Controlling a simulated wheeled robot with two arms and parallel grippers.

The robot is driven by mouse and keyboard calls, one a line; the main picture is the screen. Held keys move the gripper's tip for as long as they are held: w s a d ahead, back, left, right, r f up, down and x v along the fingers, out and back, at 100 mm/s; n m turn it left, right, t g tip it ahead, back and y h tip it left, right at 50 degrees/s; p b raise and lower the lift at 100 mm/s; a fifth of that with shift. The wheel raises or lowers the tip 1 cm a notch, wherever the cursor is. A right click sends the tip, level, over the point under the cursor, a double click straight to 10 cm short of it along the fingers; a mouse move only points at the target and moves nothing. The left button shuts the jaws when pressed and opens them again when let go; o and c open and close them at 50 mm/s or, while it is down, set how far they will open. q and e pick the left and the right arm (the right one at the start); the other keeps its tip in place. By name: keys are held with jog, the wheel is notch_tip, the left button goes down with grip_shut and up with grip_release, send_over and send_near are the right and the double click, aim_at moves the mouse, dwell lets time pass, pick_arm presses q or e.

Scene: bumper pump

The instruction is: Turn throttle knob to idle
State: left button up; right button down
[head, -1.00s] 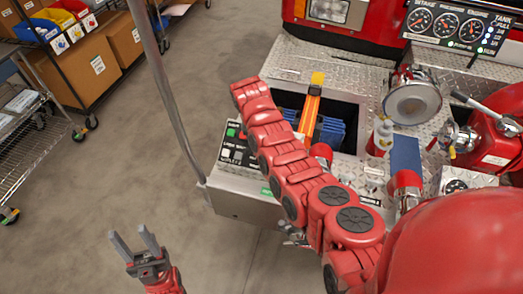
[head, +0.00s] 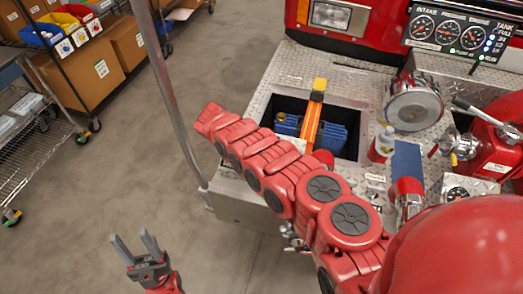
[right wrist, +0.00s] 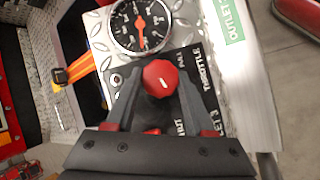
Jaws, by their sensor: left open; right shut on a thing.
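The red throttle knob (right wrist: 160,78) sits on a black panel marked THROTTLE (right wrist: 205,95) in the right wrist view. A short white mark shows on the knob's face. My right gripper (right wrist: 158,88) is shut on the knob, one dark finger on each side. Other lettering on the panel is partly covered by a finger and hard to read. In the head view, the knob and my right gripper are hidden. My left gripper (head: 136,245) is open and empty over the bare floor at the lower left.
A gauge with an orange needle (right wrist: 139,27) sits just beyond the knob. An orange strap (head: 312,115) crosses an open bumper well. A grey pole (head: 165,90) stands left of the bumper. A wire cart (head: 35,155) is at far left. The floor between is clear.

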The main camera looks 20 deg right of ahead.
jog(key=shift+s+f+n+h, duration=0.1)
jog(key=shift+n+h, duration=0.2)
jog(key=shift+n, duration=0.2)
jog(key=shift+f+n+t+h+b, duration=0.15)
jog(key=shift+n+t+h+b, duration=0.15)
jog(key=shift+n+t+b, duration=0.35)
jog(key=shift+a+n+b, duration=0.1)
jog(key=shift+n+b, duration=0.35)
jog(key=shift+n, duration=0.1)
jog(key=shift+n+b, duration=0.3)
jog(key=shift+b, duration=0.05)
jog(key=shift+n+t+h+b, duration=0.5)
jog(key=shift+n+t+b, duration=0.05)
jog(key=shift+n+b, duration=0.5)
jog(key=shift+c, duration=1.4)
grip_release()
